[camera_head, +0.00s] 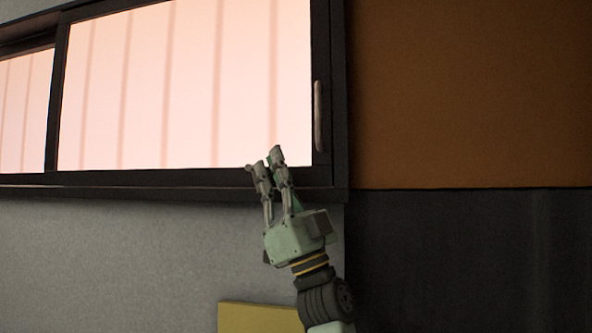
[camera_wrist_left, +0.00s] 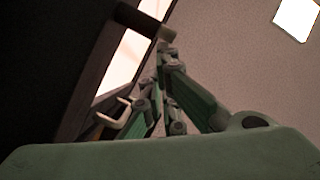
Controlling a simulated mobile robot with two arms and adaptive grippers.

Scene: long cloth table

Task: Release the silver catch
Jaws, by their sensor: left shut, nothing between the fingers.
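The silver catch (camera_head: 318,116) is a slim upright handle on the right frame of the sliding window (camera_head: 190,90). My left gripper (camera_head: 264,160) is below and to the left of the catch, in front of the window's lower frame. Its fingers point up, close together and empty, and are apart from the catch in the head view. In the left wrist view a pale bracket-shaped piece (camera_wrist_left: 116,112), which looks like the catch, shows to the left of the left gripper's fingers (camera_wrist_left: 163,48). My right gripper is in neither view.
A dark sill (camera_head: 170,192) runs under the window, with grey wall (camera_head: 110,260) below. A brown panel (camera_head: 465,90) and a dark panel (camera_head: 465,260) fill the right side. A yellow object (camera_head: 255,317) stands low near my left arm.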

